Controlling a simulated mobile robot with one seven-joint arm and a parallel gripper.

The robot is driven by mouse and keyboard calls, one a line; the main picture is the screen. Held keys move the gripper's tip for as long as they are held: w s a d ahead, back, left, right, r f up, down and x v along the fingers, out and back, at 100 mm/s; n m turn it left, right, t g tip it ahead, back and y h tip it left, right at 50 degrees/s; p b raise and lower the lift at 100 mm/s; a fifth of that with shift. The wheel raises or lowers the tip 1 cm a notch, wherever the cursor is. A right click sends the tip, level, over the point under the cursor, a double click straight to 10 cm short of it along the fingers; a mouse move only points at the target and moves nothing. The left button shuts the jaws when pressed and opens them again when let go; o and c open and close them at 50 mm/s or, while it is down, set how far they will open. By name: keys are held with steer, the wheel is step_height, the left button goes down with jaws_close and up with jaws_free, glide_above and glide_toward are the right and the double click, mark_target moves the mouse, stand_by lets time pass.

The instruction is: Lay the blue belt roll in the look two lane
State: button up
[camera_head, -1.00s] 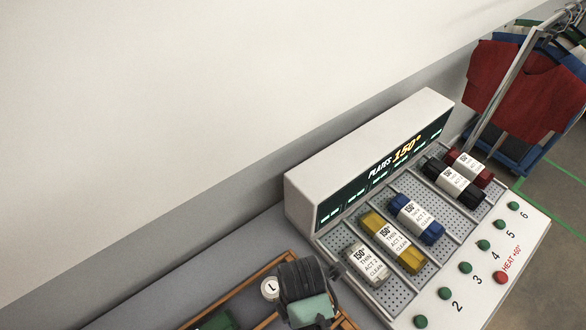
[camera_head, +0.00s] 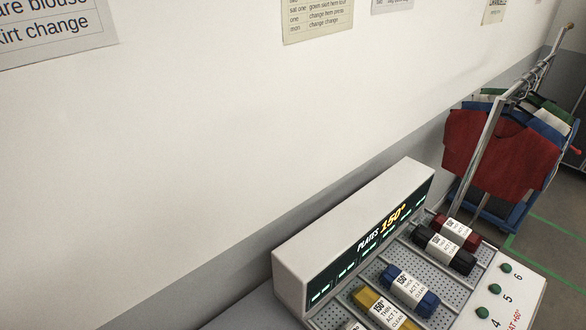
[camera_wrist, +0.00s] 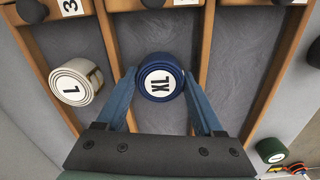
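The blue belt roll (camera_wrist: 160,79), labelled XL, is in the wrist view, over or in the middle lane (camera_wrist: 160,38) of a wooden-divided tray. My gripper (camera_wrist: 159,74) has one blue finger on each side of the roll, with the fingertips at or very near its edges. I cannot tell whether they press on it, or whether the roll rests on the lane floor. The middle lane's number is cut off at the top edge; the lane to its left carries a card with 3 (camera_wrist: 70,6). The head view shows neither tray nor gripper.
A white roll labelled L (camera_wrist: 76,82) lies in the left lane. The right lane (camera_wrist: 248,60) looks bare in the part shown. A green roll (camera_wrist: 271,150) is outside the tray at lower right. The head view shows a plate heater (camera_head: 355,235) and a garment rack (camera_head: 500,150).

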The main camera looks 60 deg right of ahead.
steer(key=shift+o, duration=0.2)
step_height(320, 180, up, 12)
steer(key=shift+r, duration=0.15)
stand_by(0.5)
